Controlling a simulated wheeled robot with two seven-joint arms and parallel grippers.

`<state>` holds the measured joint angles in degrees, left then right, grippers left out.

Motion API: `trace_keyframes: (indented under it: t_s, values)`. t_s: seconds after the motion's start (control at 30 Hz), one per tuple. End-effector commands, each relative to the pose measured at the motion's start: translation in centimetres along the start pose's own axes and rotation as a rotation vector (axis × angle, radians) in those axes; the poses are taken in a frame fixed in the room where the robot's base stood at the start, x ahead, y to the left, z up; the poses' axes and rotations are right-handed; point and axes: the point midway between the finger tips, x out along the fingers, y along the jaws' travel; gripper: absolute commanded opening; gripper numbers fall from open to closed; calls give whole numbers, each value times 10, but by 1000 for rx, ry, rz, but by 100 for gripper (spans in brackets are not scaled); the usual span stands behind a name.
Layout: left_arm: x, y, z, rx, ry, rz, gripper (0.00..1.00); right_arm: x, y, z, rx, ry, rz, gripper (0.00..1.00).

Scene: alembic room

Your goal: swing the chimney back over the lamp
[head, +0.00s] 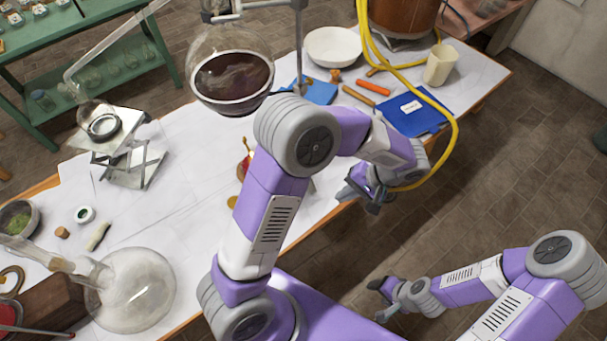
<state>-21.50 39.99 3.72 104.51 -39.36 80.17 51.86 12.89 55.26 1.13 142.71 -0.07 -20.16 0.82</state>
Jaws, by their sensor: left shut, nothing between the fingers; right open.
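A small red object with a thin brass-coloured tip (244,163) stands on the white-covered table, mostly hidden behind my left arm; it may be the lamp, but I cannot tell. I cannot make out a chimney. My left gripper (361,198) is shut and empty near the table's front edge, to the right of that red object and apart from it. My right gripper (378,296) is open and empty, over the floor in front of the table.
A round flask of dark liquid (232,78) hangs on a stand behind my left arm. A glass retort (135,290) lies at front left; a jack (133,163) holds a receiver. Floor at right is clear.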

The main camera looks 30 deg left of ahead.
Motion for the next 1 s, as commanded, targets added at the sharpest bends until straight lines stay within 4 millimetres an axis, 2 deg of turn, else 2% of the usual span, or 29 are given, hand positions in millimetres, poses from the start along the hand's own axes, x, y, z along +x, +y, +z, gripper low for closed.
trace_keyframes:
  t_s: [0.03, 0.1, 0.2, 0.3, 0.37, 0.57, 0.9, 1.0]
  values:
    - [-19, -11, -2, -48, 31, -63, 0, 4, 1, 0, 0, 0, 0, 57]
    - [-40, -27, -1, -114, 58, -140, 0, 6, 2, 0, 0, 0, 0, 57]
    - [-62, -42, 2, -184, 85, -212, 0, 7, 3, 0, 0, 0, 0, 57]
    - [-72, -50, 4, -224, 99, -249, 0, 8, 3, 0, 0, 0, 0, 57]
    - [-72, -54, 5, -234, 100, -258, 0, 9, 3, -1, 0, 0, 0, 57]
    - [-43, -61, 3, -234, 96, -261, 0, 16, 6, -1, 0, 0, 0, 57]
    - [26, -79, -1, -231, 95, -259, 0, 29, 11, -1, 0, 0, 0, 57]
    - [32, -95, 1, -235, 96, -258, 0, 29, 11, -1, 0, 0, 0, 57]
